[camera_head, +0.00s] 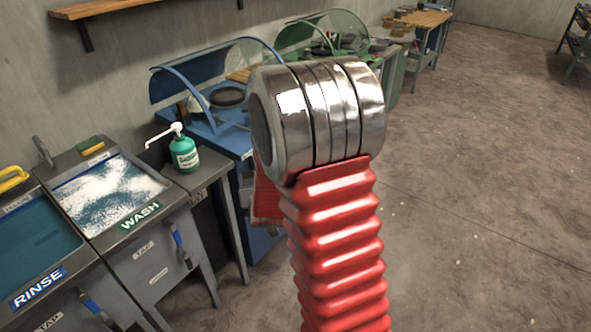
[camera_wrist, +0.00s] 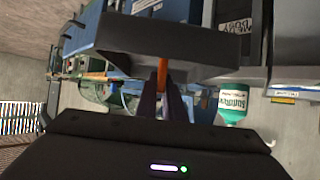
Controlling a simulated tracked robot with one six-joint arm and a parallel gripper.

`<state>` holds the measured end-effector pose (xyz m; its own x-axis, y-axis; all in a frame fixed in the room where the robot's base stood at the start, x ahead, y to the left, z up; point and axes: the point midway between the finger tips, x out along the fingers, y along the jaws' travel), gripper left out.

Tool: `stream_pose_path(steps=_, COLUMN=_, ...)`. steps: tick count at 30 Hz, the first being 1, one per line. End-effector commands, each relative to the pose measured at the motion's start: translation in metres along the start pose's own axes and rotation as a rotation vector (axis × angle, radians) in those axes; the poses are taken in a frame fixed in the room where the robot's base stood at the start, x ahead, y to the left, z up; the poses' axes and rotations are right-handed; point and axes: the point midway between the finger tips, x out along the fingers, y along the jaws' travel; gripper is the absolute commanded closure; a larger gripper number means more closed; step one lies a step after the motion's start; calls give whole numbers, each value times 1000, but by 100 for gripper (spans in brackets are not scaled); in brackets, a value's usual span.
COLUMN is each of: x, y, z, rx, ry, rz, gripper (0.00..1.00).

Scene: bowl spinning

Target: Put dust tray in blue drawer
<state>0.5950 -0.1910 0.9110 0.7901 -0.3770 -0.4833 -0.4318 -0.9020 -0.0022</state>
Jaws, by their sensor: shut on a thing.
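My gripper (camera_wrist: 162,92) is shut on the dust tray (camera_wrist: 150,38), a dark grey tray held out in front of the fingers in the wrist view. An orange part, seemingly its handle, shows between the fingertips. The tray hides much of what lies behind it. Blue panels (camera_wrist: 90,42) of the blue station show beyond the tray's left side, and labels show above it. I cannot clearly tell the blue drawer or whether it is open. In the head view, the blue station (camera_head: 262,243) is partly hidden by my red arm, and neither gripper nor tray is visible.
A green soap bottle (camera_head: 185,152) stands between the station and the wash sink (camera_head: 110,195); it also shows right of my gripper in the wrist view (camera_wrist: 234,104). The rinse sink (camera_head: 35,240) is at far left. Open floor lies to the right.

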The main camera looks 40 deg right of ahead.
Motion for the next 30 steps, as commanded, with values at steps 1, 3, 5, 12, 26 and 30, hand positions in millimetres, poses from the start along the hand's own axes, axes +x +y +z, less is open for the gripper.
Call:
stream_pose_path(steps=1, x=-10, y=-22, z=6, rx=-28, ry=0, rz=-49, gripper=100)
stream_pose_path(steps=3, x=-23, y=-49, z=16, rx=-64, ry=-1, rz=-115, gripper=100)
stream_pose_path(steps=5, x=-36, y=-72, z=22, rx=-96, ry=1, rz=-172, gripper=100)
stream_pose_path(steps=12, x=-82, y=-144, z=43, rx=-193, ry=2, rz=-349, gripper=100)
stream_pose_path(steps=26, x=-95, y=-162, z=48, rx=-217, ry=1, rz=-392, gripper=100)
stream_pose_path(steps=30, x=-95, y=-162, z=48, rx=-217, ry=1, rz=-393, gripper=100)
